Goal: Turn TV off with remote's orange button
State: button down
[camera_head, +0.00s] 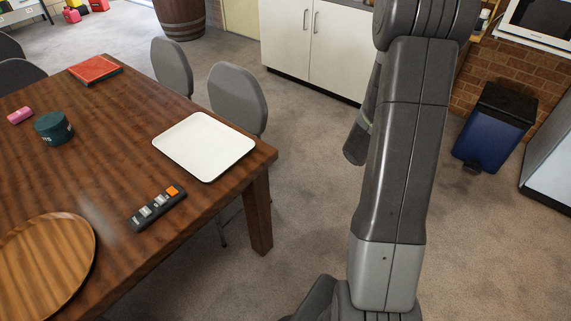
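The dark remote (158,208) lies on the wooden table near its right edge. Its orange button (173,191) is at the end toward the white tray, and pale buttons run along the rest of it. My arm rises on the right side of the view, apart from the table. My gripper cannot be made out in this view. No TV that I can identify for certain is in view.
A white tray (204,146), a round wooden tray (44,262), a dark green tin (53,128), a pink object (20,115) and a red box (95,69) are on the table (122,160). Grey chairs (238,97) stand behind it. A blue bin (490,140) stands at right.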

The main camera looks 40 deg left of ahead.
aim_at(171, 191)
jog(key=u, duration=2.85)
jog(key=i+l, duration=0.2)
jog(key=i, duration=0.15)
jog(key=i+l, duration=0.25)
jog(key=i, duration=0.1)
